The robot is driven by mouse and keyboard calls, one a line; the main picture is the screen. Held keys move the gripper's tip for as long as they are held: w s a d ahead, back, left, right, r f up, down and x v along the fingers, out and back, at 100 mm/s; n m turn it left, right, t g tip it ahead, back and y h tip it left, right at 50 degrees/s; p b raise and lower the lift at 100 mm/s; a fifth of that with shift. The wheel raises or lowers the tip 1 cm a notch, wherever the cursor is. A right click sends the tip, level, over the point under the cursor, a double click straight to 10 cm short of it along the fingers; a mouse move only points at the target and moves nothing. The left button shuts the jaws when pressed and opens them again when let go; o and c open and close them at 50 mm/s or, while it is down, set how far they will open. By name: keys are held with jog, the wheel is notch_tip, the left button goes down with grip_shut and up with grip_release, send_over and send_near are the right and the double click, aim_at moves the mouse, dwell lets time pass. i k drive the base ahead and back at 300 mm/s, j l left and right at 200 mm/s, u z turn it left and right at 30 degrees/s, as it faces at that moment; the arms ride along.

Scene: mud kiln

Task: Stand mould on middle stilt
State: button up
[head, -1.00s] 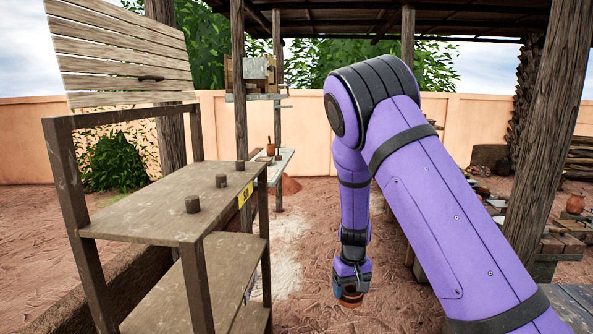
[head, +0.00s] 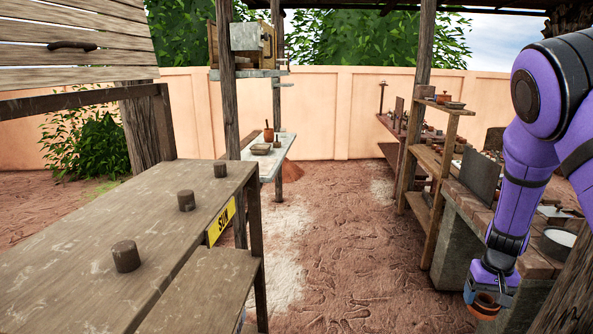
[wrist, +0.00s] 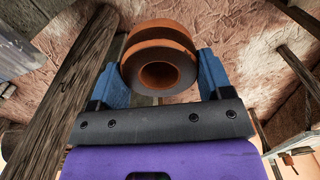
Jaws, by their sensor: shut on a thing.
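The mould is a round, orange-brown piece with a hole in its middle, and it shows between the blue fingers in the wrist view (wrist: 160,48). In the head view only part of the mould (head: 484,303) shows at the lower right. My gripper (head: 487,298) is shut on it and holds it in the air, well to the right of the stilts. Three short round stilts stand in a row on the wooden shelf top (head: 75,268). The middle stilt (head: 186,201) is bare, as are the near stilt (head: 126,256) and the far stilt (head: 220,169).
A yellow "SUN" label (head: 222,220) is on the shelf's right edge. A lower shelf (head: 205,290) sits beneath. A roof post (head: 228,130) rises behind the rack. A brick bench (head: 470,205) with pottery lies at right. Open dirt ground (head: 345,250) separates rack and bench.

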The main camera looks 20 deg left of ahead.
aim_at(183, 194)
jog(key=i+j, duration=0.15)
jog(key=i, duration=0.35)
jog(key=i+j, duration=0.15)
jog(key=i, duration=0.35)
jog(key=i+j, duration=0.15)
jog(key=i, duration=0.35)
jog(key=i+u, duration=0.15)
jog(key=i, duration=0.5)
jog(key=i+l+u, duration=0.2)
jog(key=i, duration=0.4)
